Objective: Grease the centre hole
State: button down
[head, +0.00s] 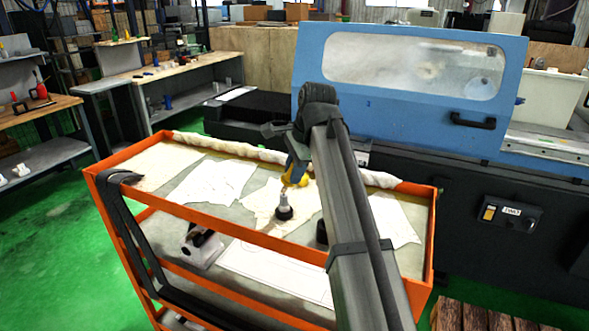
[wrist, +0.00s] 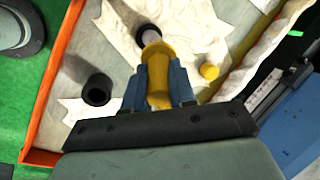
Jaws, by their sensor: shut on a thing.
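My gripper (wrist: 160,88) has blue fingers shut on a yellow handle-like tool (wrist: 158,60). In the head view my gripper (head: 297,172) is above the cart top, and part of the yellow tool (head: 291,178) shows below it. The tool's pale metallic end (wrist: 151,37) points down to a dark round piece (head: 284,212) on a white cloth. I cannot tell whether the end touches, enters or is joined to that piece. A black hollow cylinder (wrist: 97,89) stands apart, beside the tool. I cannot make out any centre hole.
The orange-rimmed cart (head: 120,158) holds several white cloths, a rolled cloth (head: 230,147) and a white-and-black device (head: 203,247). A small yellow round thing (wrist: 209,72) lies near the tool. The blue grinder cover (head: 310,65) with a handle (head: 472,121) stands behind the cart.

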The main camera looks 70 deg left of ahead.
jog(key=shift+f, duration=0.35)
dwell(0.4)
jog(key=shift+s+d+f, duration=0.1)
jog(key=shift+s+d, duration=0.1)
jog(key=shift+s, duration=0.05)
jog(key=shift+w, duration=0.1)
dwell(0.3)
jog(key=shift+w+a, duration=0.4)
jog(key=shift+s+d, duration=0.15)
jog(key=shift+s+d, duration=0.25)
jog(key=shift+s, duration=0.1)
jog(key=shift+w+a, duration=0.15)
jog(key=shift+w+a, duration=0.25)
jog(key=shift+w, duration=0.05)
jog(key=shift+s+d, duration=0.15)
dwell(0.4)
